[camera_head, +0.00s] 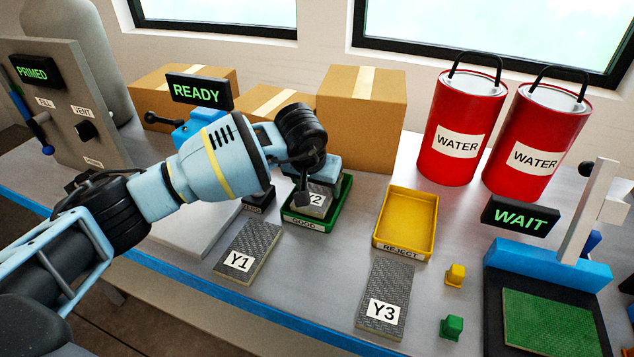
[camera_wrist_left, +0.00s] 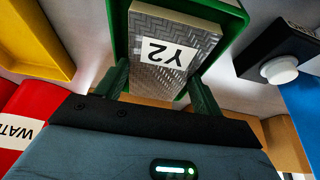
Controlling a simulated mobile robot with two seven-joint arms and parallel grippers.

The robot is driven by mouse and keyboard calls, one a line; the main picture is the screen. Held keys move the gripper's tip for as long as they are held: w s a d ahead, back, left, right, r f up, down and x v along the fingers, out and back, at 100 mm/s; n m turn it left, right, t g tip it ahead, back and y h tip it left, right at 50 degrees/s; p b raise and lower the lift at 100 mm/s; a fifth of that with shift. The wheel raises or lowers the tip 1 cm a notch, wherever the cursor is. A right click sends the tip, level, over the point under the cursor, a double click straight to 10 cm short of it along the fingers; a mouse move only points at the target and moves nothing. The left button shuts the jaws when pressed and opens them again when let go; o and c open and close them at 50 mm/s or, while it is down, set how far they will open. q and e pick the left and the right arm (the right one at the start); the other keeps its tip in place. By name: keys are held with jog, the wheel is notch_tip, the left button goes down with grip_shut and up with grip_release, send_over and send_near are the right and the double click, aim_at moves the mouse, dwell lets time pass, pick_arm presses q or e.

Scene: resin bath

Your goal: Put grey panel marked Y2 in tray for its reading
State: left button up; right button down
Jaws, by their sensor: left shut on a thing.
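The grey panel marked Y2 (camera_head: 318,200) is at the green tray labelled GOOD (camera_head: 300,223), within its rim as seen from the head. My left gripper (camera_head: 315,178) reaches over the tray from the left and is shut on this panel. The left wrist view shows the Y2 panel (camera_wrist_left: 170,62) between the fingers (camera_wrist_left: 160,92), with the green tray (camera_wrist_left: 228,45) around it. I cannot tell whether the panel touches the tray floor. The yellow tray labelled REJECT (camera_head: 405,252) stands to the right and looks empty. My right gripper is not in view.
Panels Y1 (camera_head: 247,252) and Y3 (camera_head: 385,300) lie on the bench in front. Signs read READY (camera_head: 199,91), WAIT (camera_head: 520,216) and PRIMED (camera_head: 35,71). Red WATER cans (camera_head: 460,125) and cardboard boxes (camera_head: 362,115) stand behind. Small yellow (camera_head: 455,275) and green (camera_head: 451,327) blocks sit at right.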

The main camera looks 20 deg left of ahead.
pick_arm(q)
jog(key=shift+f, duration=0.2)
jog(key=o, duration=1.1)
jog(key=shift+r, duration=0.4)
jog(key=v, duration=1.2)
jog(key=shift+r+p, duration=0.3)
jog(key=shift+p, duration=0.05)
jog(key=shift+f, duration=0.1)
